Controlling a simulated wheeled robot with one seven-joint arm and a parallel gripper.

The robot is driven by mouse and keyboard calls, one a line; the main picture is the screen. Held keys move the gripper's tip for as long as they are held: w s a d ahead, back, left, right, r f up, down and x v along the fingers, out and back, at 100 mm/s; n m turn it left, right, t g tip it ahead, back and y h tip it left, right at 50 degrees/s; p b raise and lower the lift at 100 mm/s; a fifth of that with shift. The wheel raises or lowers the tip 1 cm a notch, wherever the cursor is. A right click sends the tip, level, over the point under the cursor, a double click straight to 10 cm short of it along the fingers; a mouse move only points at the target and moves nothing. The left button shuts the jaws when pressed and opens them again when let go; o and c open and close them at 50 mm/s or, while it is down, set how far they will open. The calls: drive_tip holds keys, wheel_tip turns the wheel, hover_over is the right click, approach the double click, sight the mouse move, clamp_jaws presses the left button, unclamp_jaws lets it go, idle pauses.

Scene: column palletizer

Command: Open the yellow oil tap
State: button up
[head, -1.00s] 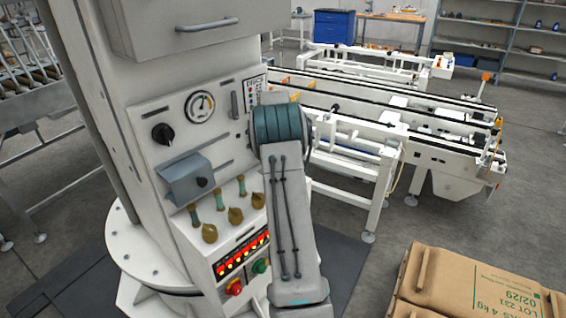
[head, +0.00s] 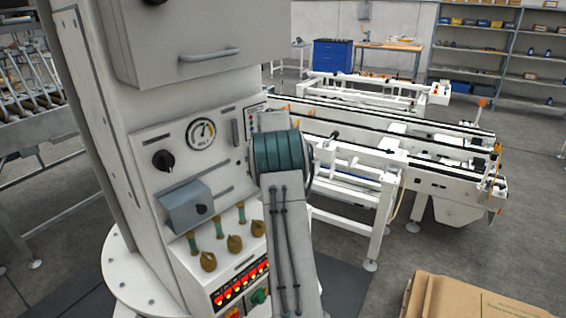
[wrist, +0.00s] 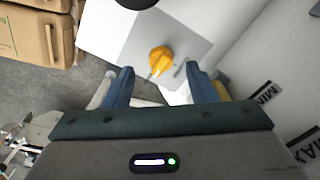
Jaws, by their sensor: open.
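The yellow oil tap (wrist: 160,60) is a small yellow handle on a light grey square plate (wrist: 137,40), seen in the wrist view. It sits just beyond my fingertips, near the middle between them. My gripper (wrist: 161,76) is open, with one blue finger on each side and nothing held. A gap seems to remain between the fingers and the tap. In the head view I cannot make out the yellow tap or my gripper; only my arm shows, in front of the white machine column (head: 110,60).
The column's panel carries a gauge (head: 201,133), a black knob (head: 163,160), a blue-grey box (head: 184,205) and several brass-coloured valves (head: 234,243). A white conveyor (head: 440,160) stands behind right. Brown sacks (wrist: 35,35) lie left in the wrist view.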

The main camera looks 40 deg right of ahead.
wheel_tip(320, 180, up, 9)
drive_tip(key=shift+s+r, duration=0.15)
drive_tip(key=shift+a, duration=0.2)
idle(0.4)
drive_tip(key=s+a+r+n+t, duration=0.1)
drive_tip(key=s+a+r+n, duration=0.1)
drive_tip(key=s+a, duration=0.35)
drive_tip(key=s+a+r+n+p, duration=0.1)
drive_tip(key=s+a+n, duration=0.1)
drive_tip(key=a, duration=0.7)
drive_tip(key=s+a+r+n+t, duration=0.1)
drive_tip(key=s+a+r+n, duration=0.1)
drive_tip(key=s+a, duration=0.35)
drive_tip(key=s+a+f+n, duration=0.1)
drive_tip(key=s+a+f, duration=0.2)
drive_tip(key=s+a, duration=0.3)
drive_tip(key=s+a+f+n+t+b, duration=0.1)
drive_tip(key=s+a+f+n, duration=0.1)
drive_tip(key=s+a+f, duration=0.2)
drive_tip(key=s+a, duration=0.3)
drive_tip(key=s, duration=0.1)
drive_tip(key=shift+s+a+f, duration=0.25)
drive_tip(key=shift+s+f, duration=0.05)
drive_tip(key=shift+s, duration=0.05)
drive_tip(key=shift+d, duration=0.1)
